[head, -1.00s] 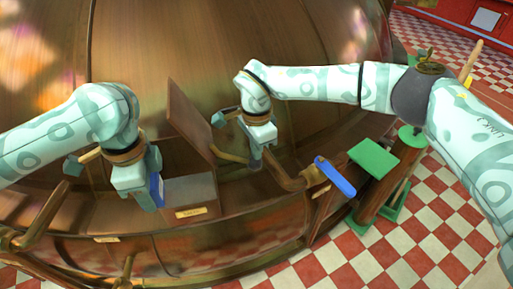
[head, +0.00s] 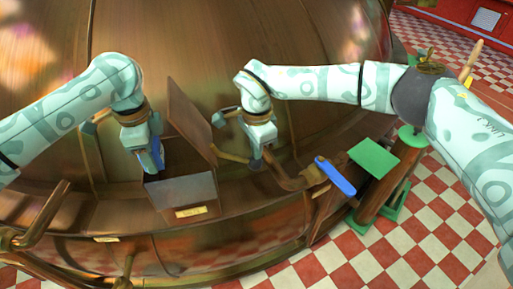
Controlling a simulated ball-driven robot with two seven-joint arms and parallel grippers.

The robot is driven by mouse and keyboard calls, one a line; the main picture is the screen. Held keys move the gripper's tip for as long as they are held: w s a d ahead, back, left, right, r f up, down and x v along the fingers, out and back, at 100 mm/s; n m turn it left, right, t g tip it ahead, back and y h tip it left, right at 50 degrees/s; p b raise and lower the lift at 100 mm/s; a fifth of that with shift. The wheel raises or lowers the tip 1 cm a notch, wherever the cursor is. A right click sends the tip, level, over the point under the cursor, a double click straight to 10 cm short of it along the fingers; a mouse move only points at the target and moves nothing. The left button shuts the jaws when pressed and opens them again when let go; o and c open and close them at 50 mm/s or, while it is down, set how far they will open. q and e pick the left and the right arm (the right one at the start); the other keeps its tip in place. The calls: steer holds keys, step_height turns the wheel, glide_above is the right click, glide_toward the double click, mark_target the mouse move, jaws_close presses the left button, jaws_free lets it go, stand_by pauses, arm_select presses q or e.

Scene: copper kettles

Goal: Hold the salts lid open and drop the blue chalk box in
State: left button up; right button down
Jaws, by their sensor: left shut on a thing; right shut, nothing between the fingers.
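The blue chalk box (head: 153,160) is in my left gripper (head: 148,163), which is shut on it. The gripper hides part of the box. The box is at the back left of the salts bin (head: 190,212), by its grey opening. I cannot tell whether it is above the opening or beside it. The brown salts lid (head: 190,118) stands raised, tilted up behind the bin. My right gripper (head: 257,164) is shut and empty to the right of the lid, close to a brown bar at the lid's lower edge. I cannot tell whether it touches the lid.
To the right are a blue-ended handle (head: 335,176) and a green-topped stand (head: 374,157). Large copper-brown kettle walls rise behind. The checkered floor at lower right is clear.

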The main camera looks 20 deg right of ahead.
arm_select(q)
steer(key=w, duration=0.6)
steer(key=shift+w+d, duration=0.15)
steer(key=shift+w, duration=0.15)
steer(key=shift+f, duration=0.1)
steer(key=o, duration=1.3)
steer(key=shift+c, duration=0.2)
steer(key=o, duration=0.5)
steer(key=shift+c, duration=0.2)
steer(key=s+r, duration=0.3)
steer(key=s, duration=1.7)
steer(key=shift+a, duration=0.4)
